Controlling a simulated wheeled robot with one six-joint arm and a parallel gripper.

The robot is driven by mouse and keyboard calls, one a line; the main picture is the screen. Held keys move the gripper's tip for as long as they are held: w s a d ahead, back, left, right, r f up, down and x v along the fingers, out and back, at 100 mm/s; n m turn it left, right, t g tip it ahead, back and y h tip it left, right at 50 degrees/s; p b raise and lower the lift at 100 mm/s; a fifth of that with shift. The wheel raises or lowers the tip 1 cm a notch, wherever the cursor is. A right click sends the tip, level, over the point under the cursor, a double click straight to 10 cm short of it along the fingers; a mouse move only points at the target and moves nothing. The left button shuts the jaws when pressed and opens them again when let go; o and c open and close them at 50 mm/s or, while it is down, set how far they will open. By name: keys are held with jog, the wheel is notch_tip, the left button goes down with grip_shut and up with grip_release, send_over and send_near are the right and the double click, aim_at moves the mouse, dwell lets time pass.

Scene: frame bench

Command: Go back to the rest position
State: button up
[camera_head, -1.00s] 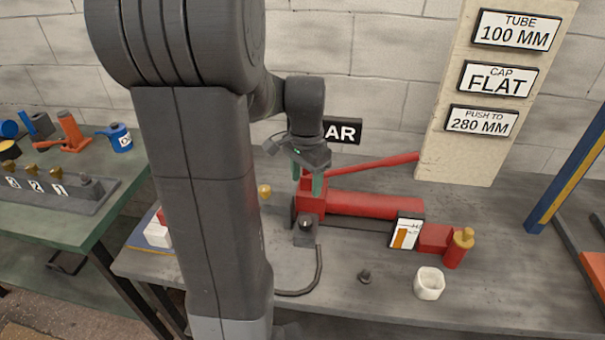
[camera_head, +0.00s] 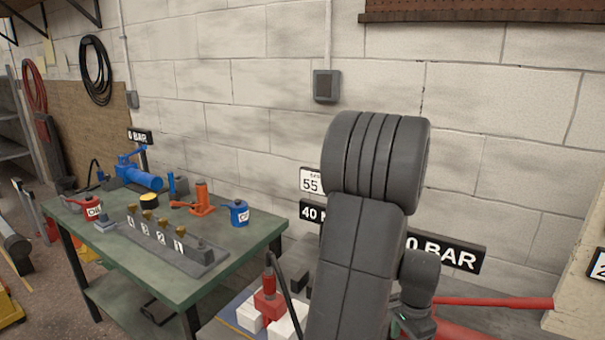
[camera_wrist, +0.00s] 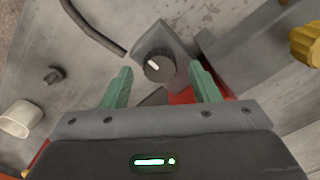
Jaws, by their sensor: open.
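My gripper (camera_wrist: 162,88) shows in the wrist view with its two green fingers spread apart and nothing between them. It hangs above the grey bench, over a small grey block with a round black knob (camera_wrist: 158,66) that has a white mark. In the head view my dark arm stands at centre right, and the gripper's fingers are hidden or cut off at the bottom edge. Part of the red pump (camera_head: 465,330) shows beside the arm at the lower right, with its red lever (camera_head: 495,302) reaching right.
A white cup (camera_wrist: 20,118) and a small dark knob (camera_wrist: 53,76) lie on the bench left of my gripper. A green table (camera_head: 165,270) with blue, red and orange tools stands at left. A block wall is behind.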

jog(key=shift+f, duration=0.8)
